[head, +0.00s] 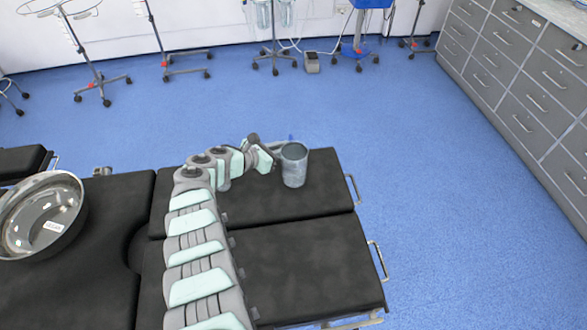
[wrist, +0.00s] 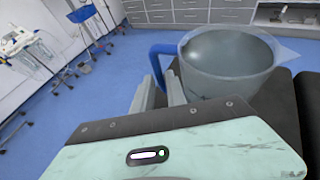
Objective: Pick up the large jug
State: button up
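The large jug (head: 294,168) is a grey, see-through cylinder standing upright near the far right part of the black operating table. In the wrist view the jug (wrist: 228,68) fills the upper right, with its rim and a pointed spout to the right. Its blue handle (wrist: 160,58) faces my gripper. My gripper (wrist: 159,74) has its two grey fingers at the handle, with a narrow gap between them in line with it. I cannot tell whether the fingers touch the handle. In the head view my wrist covers the fingers, and only a bit of blue shows beside the jug.
A shiny metal bowl (head: 72,221) with a white label sits on the left part of the black table (head: 290,265). Metal rails run along the table's right edge. Grey drawer cabinets (head: 530,80) stand at the right; wheeled stands are at the back. Blue floor lies open between.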

jog(key=shift+w+d, duration=0.1)
jog(key=shift+c, duration=0.3)
grip_shut()
dwell(1.1)
